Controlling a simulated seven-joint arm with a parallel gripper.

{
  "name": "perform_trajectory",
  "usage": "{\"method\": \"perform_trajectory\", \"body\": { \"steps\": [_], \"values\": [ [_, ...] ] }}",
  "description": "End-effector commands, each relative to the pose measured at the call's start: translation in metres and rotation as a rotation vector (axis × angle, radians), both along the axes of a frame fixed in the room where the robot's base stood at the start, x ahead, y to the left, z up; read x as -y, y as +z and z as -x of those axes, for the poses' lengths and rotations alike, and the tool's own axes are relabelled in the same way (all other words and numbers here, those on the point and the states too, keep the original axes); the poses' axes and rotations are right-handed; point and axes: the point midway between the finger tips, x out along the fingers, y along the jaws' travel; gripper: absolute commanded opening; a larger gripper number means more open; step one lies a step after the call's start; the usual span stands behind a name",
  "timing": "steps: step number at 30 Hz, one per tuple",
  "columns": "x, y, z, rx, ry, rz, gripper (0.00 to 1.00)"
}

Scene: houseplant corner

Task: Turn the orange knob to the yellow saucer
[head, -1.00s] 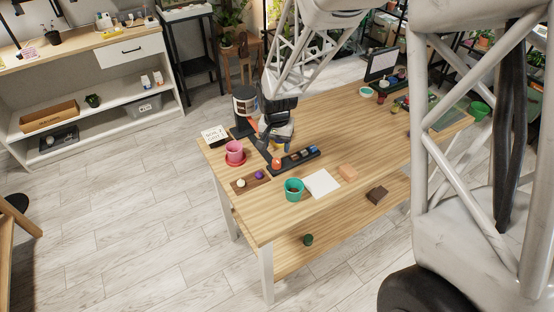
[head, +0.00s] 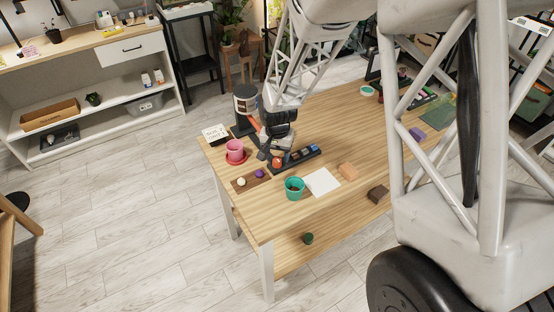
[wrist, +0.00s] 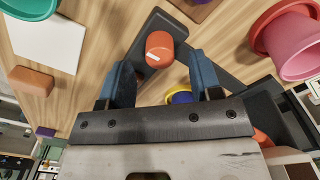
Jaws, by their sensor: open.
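The orange knob (wrist: 159,44) sits on a dark base in the wrist view, with a short white mark on its top toward the lower left. It also shows in the head view (head: 277,162). My gripper (wrist: 160,64) is open, its two blue-grey fingers apart on either side of the knob's near edge; I cannot tell if they touch it. In the head view my gripper (head: 268,150) is low by the knob. A blue pot (wrist: 182,98) with a yellow saucer (wrist: 172,91) shows partly between the fingers, mostly hidden by my gripper.
A teal pot (head: 294,188), white sheet (head: 322,182) and tan block (head: 348,171) lie to the right. A wooden tray (head: 245,187) holds small balls.

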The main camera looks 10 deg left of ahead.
Motion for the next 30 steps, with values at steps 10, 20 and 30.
{"method": "perform_trajectory", "body": {
  "steps": [10,20,30],
  "values": [
    [0.0,-0.028,0.0,-0.002,0.0,0.001,0.59],
    [0.0,-0.031,0.0,0.0,0.0,0.0,0.59],
    [0.0,-0.031,0.0,0.0,0.0,0.0,0.19]
  ]
}}
